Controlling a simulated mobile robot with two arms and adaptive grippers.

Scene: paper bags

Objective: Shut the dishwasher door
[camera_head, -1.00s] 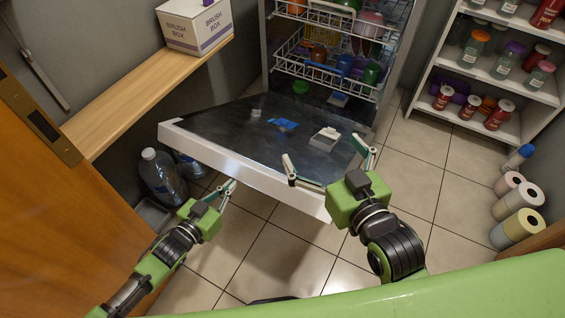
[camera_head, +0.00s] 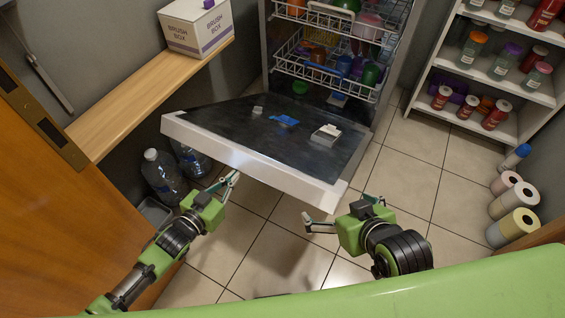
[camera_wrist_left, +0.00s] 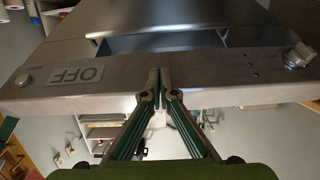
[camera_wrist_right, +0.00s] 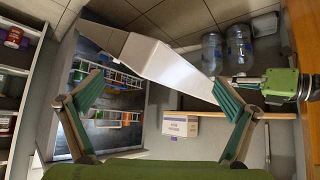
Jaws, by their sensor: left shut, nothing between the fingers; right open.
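The dishwasher door (camera_head: 235,125) is folded down and open, sloping out from the dishwasher (camera_head: 268,60), with its dark inner side up. The door also shows in the right wrist view (camera_wrist_right: 175,68).
Dish racks (camera_head: 305,65) with colourful dishes are inside the dishwasher. Bottles (camera_head: 165,176) stand left of the door, below a wooden shelf (camera_head: 140,100) with a brush box (camera_head: 195,30). A jar shelf (camera_head: 510,85) and paper rolls (camera_head: 513,228) are at right. Floor tiles between are clear.

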